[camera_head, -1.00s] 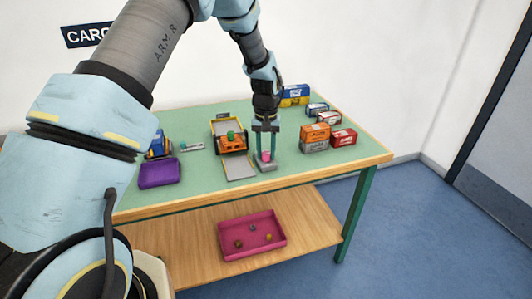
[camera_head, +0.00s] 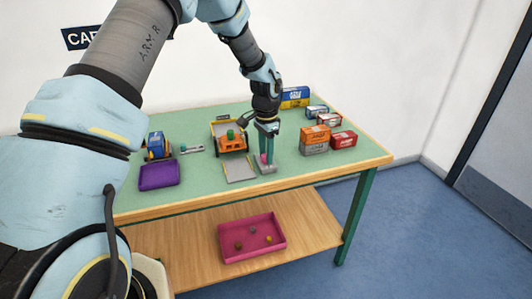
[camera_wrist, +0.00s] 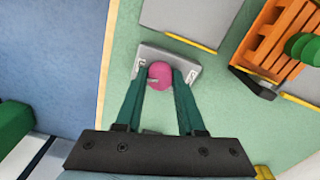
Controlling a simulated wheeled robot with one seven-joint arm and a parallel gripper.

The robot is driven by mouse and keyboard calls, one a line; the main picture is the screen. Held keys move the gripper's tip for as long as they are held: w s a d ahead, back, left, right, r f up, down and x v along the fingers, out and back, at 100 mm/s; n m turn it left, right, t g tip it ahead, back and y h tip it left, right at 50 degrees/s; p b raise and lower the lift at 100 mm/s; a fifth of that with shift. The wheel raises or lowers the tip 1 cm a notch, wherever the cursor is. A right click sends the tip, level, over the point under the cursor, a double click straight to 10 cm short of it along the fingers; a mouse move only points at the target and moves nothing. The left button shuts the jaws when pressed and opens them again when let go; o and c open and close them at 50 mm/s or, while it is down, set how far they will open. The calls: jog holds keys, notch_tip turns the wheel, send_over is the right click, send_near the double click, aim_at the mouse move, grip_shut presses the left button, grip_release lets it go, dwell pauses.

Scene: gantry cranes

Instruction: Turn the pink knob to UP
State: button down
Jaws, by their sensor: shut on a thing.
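The pink knob (camera_wrist: 160,76) sits on a small grey base plate (camera_wrist: 178,58) on the green tabletop. In the head view the knob (camera_head: 264,158) is partly hidden by my fingers, and its grey base (camera_head: 267,169) shows below it. My gripper (camera_wrist: 160,84) points down over the base, with one green finger on each side of the knob, shut on it. In the head view my gripper (camera_head: 266,152) stands near the table's front edge. A short pale mark shows on the knob in the wrist view. The lettering on the base is too small to read.
Orange boxes (camera_head: 314,140) and a red box (camera_head: 343,138) stand to the right. A purple tray (camera_head: 159,174) is at left. A pink tray (camera_head: 252,238) lies on the lower shelf.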

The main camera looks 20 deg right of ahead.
jog(key=shift+m, duration=1.3)
jog(key=c, duration=0.5)
grip_release()
jog(key=shift+r, duration=0.1)
notch_tip(320, 180, up, 11)
jog(key=shift+f+b, duration=0.2)
jog(key=shift+b, duration=0.65)
